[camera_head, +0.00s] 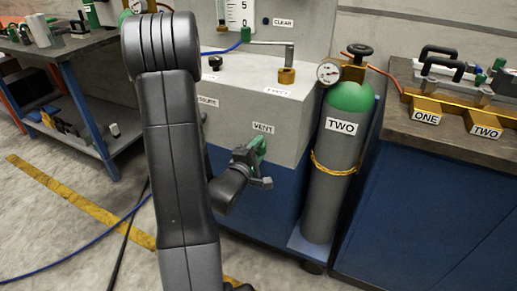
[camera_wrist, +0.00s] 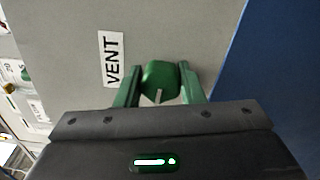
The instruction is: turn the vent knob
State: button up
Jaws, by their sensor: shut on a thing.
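The vent knob (camera_wrist: 160,78) is green and sits on the grey face of the cabinet, beside the VENT label (camera_wrist: 112,58). In the wrist view it lies between the two green fingers of my gripper (camera_wrist: 160,92), which is shut on it. A pale pointer mark shows on the knob. In the head view my gripper (camera_head: 257,150) reaches the cabinet front just below the VENT label (camera_head: 263,127). The knob there is mostly hidden by the fingers.
A grey and green cylinder marked TWO (camera_head: 338,165) stands right of the cabinet (camera_head: 240,85). A blue-sided bench (camera_head: 425,205) with a gold rack (camera_head: 455,115) is at the far right. A workbench (camera_head: 62,48) stands at left. Blue and black cables lie on the floor.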

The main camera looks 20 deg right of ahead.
jog(key=o, duration=1)
jog(key=v, duration=1.4)
jog(key=shift+w+d, duration=0.1)
jog(key=shift+d, duration=0.1)
jog(key=x, duration=1.3)
jog(key=shift+w+d, duration=0.2)
jog(key=shift+a, duration=0.1)
